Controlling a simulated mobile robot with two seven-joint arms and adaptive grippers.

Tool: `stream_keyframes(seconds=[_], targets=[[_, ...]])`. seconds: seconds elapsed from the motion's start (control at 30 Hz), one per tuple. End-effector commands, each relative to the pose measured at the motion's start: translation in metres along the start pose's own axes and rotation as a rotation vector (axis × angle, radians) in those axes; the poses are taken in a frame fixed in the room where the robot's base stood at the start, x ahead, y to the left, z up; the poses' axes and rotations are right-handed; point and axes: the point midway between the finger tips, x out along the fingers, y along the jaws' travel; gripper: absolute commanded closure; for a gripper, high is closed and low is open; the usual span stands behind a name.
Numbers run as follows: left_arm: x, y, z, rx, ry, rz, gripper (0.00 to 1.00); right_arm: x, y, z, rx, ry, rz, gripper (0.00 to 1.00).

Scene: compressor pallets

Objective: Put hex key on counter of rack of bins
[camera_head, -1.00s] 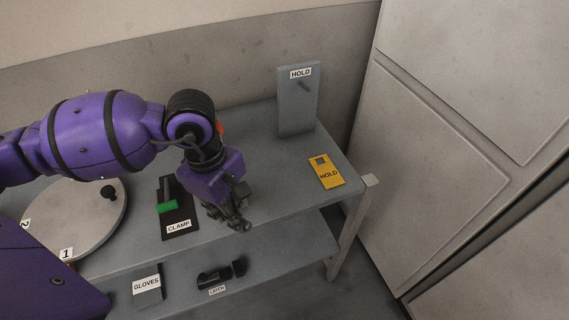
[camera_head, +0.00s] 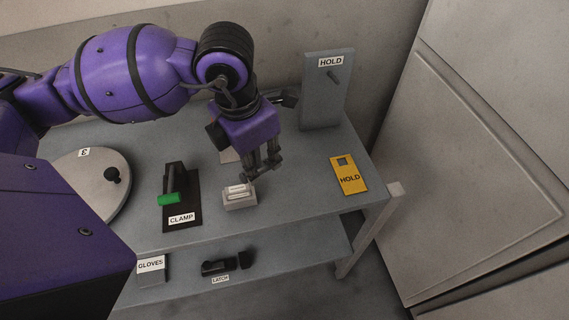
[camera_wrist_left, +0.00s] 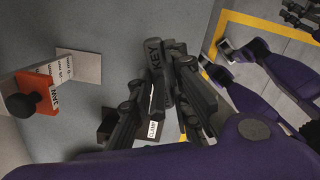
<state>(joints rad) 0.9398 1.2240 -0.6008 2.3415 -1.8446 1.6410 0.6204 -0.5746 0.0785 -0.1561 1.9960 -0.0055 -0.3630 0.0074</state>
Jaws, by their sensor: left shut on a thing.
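My left gripper (camera_head: 262,170) points down over the grey table, above and behind a small light grey block with white labels (camera_head: 239,198). In the left wrist view, the gripper (camera_wrist_left: 160,100) is shut on a dark piece marked KEY (camera_wrist_left: 156,62), which I take as the hex key. In the head view the key cannot be told apart from the dark fingers. The rack of bins is not recognisable in either view.
The table (camera_head: 300,190) holds a clamp (camera_head: 178,200), a round disc with a knob (camera_head: 75,175), a yellow HOLD tag (camera_head: 349,178) and an upright HOLD panel (camera_head: 327,95). Bare tabletop lies right of the grey block.

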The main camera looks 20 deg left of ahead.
Motion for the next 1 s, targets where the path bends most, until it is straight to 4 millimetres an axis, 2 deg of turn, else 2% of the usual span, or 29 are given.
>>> stream_keyframes(seconds=[0.03,0.13,0.3,0.4,0.7,0.9,1.0], targets=[[0.004,0.001,0.015,0.001,-0.007,0.000,1.00,-0.001,0.000,-0.002,0.000,0.002,0.000,0.60],[0.017,0.004,0.038,0.001,-0.007,0.001,1.00,-0.001,0.000,-0.001,-0.001,-0.001,-0.001,0.60],[0.052,0.007,0.058,0.001,-0.004,0.001,1.00,-0.001,0.000,0.006,-0.001,-0.013,-0.002,0.60],[0.065,0.008,0.067,0.003,-0.005,0.003,1.00,-0.001,0.000,0.007,-0.001,-0.016,-0.002,0.60],[0.085,0.010,0.080,0.004,-0.006,0.003,1.00,-0.002,-0.001,0.006,-0.001,-0.013,-0.002,0.60],[0.111,0.010,0.075,0.003,-0.007,0.004,1.00,-0.003,-0.001,-0.003,0.001,-0.001,-0.003,0.60],[0.113,0.011,0.075,0.004,-0.007,0.005,1.00,-0.003,-0.002,-0.002,0.001,-0.003,-0.005,0.60]])
